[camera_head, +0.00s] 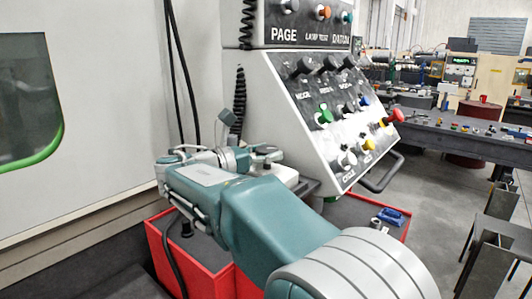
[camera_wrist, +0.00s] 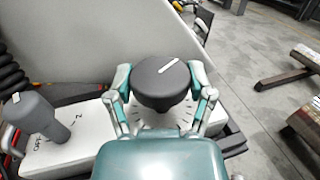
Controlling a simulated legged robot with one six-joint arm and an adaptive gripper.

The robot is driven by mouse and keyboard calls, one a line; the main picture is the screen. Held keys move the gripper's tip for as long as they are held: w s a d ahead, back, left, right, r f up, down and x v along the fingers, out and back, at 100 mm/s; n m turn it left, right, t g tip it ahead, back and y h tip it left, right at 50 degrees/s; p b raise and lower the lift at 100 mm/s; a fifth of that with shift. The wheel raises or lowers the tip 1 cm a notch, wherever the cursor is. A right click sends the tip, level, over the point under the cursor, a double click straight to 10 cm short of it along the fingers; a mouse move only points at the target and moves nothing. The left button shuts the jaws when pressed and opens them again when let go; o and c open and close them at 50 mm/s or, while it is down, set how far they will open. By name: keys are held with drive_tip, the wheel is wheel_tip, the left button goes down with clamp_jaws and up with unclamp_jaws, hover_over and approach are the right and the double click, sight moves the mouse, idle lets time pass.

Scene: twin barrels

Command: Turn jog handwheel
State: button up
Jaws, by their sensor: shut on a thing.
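The jog handwheel (camera_wrist: 156,92) is a round, dark grey knob with a white line on its top, in the middle of the wrist view. My gripper (camera_wrist: 161,84) is shut on it, with one finger on each side of the rim. My teal gripper body fills the bottom of that view and covers what lies under the near side of the wheel. In the head view my gripper (camera_head: 265,153) is at the white box beside the control panel (camera_head: 310,110). The wheel is hard to make out there, behind the fingers.
A grey tapered knob (camera_wrist: 42,117) stands on the white box (camera_wrist: 72,150), left of the wheel. The sloped panel carries several coloured knobs, and a dark rail handle (camera_head: 382,175) sticks out at its lower right. A red cabinet (camera_head: 165,255) stands below.

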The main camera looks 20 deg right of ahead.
drive_tip(key=shift+m+g+h, duration=0.5)
drive_tip(key=shift+m+g, duration=0.9)
drive_tip(key=shift+g, duration=0.8)
drive_tip(key=o, duration=1.1)
drive_tip(key=a, duration=0.7)
drive_tip(key=shift+s+a, duration=0.25)
drive_tip(key=shift+a, duration=0.1)
drive_tip(key=shift+f, duration=0.1)
